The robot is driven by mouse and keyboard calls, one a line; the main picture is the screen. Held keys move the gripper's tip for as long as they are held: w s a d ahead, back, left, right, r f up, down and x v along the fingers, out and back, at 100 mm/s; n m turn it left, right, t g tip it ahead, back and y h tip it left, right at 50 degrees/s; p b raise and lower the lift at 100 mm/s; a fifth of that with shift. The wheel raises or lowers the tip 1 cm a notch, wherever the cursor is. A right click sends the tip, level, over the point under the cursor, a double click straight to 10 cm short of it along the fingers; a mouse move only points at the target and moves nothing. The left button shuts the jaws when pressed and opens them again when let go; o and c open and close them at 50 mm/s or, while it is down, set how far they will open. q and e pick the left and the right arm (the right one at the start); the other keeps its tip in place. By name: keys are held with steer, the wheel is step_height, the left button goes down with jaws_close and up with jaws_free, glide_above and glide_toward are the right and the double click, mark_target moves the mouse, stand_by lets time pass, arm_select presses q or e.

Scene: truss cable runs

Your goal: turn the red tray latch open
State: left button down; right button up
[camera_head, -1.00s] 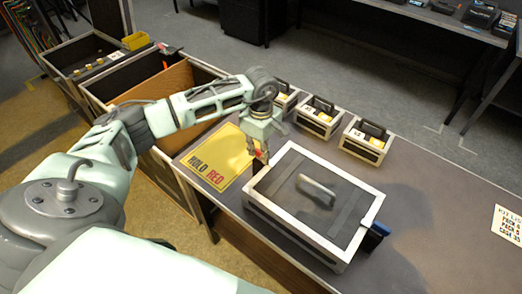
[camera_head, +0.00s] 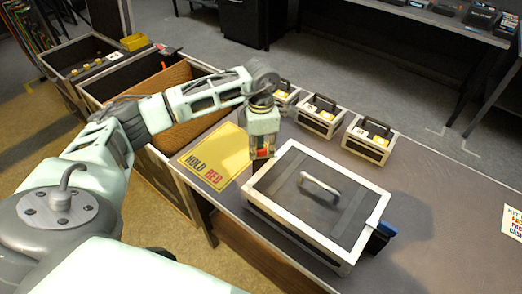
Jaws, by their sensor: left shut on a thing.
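The red tray latch (camera_head: 264,153) shows as a small red patch at the far left corner of a lidded case (camera_head: 277,228), mostly hidden by my gripper. My left gripper (camera_head: 261,156) reaches down from above and is shut on the red latch. The case has a dark lid with a pale frame and a grey handle (camera_head: 320,187); the lid is down. A blue latch (camera_head: 380,238) sits at the right side of the case. My right gripper is not in view.
A yellow sign reading HOLD RED (camera_head: 213,156) lies left of the case. Small handled boxes (camera_head: 319,118) stand in a row behind it. Open bins (camera_head: 160,95) are at the left.

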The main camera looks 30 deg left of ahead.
mark_target(261, 149)
arm_select(q)
steer(key=n+b, duration=0.1)
steer(key=n, duration=0.3)
steer(key=shift+n, duration=0.3)
steer(key=shift+r+n+b, duration=0.1)
steer(key=shift+n+b, duration=0.2)
steer(key=shift+n, duration=1.6)
steer(key=c, duration=1.8)
jaws_free()
steer(key=shift+r, duration=0.15)
step_height(261, 149, up, 12)
steer(key=shift+f, duration=0.2)
